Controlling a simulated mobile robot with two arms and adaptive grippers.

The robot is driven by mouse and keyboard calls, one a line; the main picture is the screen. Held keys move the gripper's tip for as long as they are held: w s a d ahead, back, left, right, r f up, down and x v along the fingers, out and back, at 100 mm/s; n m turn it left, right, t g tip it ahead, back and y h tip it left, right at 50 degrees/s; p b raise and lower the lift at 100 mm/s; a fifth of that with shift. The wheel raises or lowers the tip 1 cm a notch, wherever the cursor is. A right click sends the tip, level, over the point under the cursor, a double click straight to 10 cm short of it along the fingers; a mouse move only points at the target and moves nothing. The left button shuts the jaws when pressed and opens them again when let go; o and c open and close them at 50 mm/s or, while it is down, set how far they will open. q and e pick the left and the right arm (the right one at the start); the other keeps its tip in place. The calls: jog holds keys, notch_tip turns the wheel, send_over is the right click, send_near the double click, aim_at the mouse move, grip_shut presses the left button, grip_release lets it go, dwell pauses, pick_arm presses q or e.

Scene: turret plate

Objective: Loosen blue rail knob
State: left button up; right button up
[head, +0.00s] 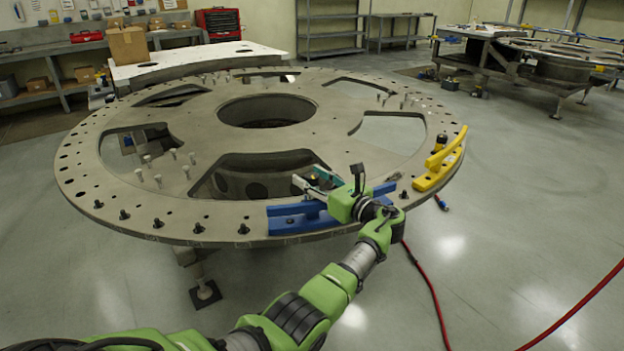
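The blue rail (288,221) lies along the near edge of the large round turret plate (206,218). My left gripper (311,182) is over the middle of the blue rail, and its green body covers part of it. A small dark shape shows between the fingers, where the blue rail's knob seems to be. The knob is mostly hidden, and I cannot tell whether the fingers touch it or are closed on it. My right gripper is not in view.
A yellow rail (436,172) with a black knob (441,140) sits on the plate's right edge. Upright pins and dark bolts stand on the plate. A red hose (432,290) runs along the floor at the right. The floor right of the plate is mostly clear.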

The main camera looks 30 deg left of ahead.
pick_arm(q)
jog(key=v, duration=1.2)
dwell(0.4)
jog(key=s+f+t+h, duration=0.1)
jog(key=s+f+h, duration=0.25)
jog(key=f, duration=1.35)
jog(key=s+f+h, duration=0.3)
jog(key=f+h, duration=0.1)
jog(key=f, duration=1.2)
jog(key=s+d+f+n+g+h, duration=0.1)
jog(key=s+d+f+n+h, duration=0.1)
jog(key=s+f, duration=0.7)
jog(key=s+d+f+n+g+h, duration=0.1)
jog(key=s+d+f+n+h, duration=0.2)
jog(key=s+f, duration=0.6)
jog(key=s+d+f+n+g+h, duration=0.1)
jog(key=s+f+n, duration=0.3)
jog(key=s, duration=0.7)
jog(key=s+d+f+n+h, duration=0.1)
jog(key=s+f+n, duration=0.4)
jog(key=s, duration=0.6)
jog(key=s+f+n+g+h, duration=0.1)
jog(key=s+f+n+h, duration=0.2)
jog(key=s+f, duration=0.3)
jog(key=s+n, duration=0.1)
jog(key=s, duration=0.4)
jog(key=shift+s+d+f+n+g, duration=0.2)
jog(key=shift+d+n+g, duration=0.1)
jog(key=shift+d, duration=0.1)
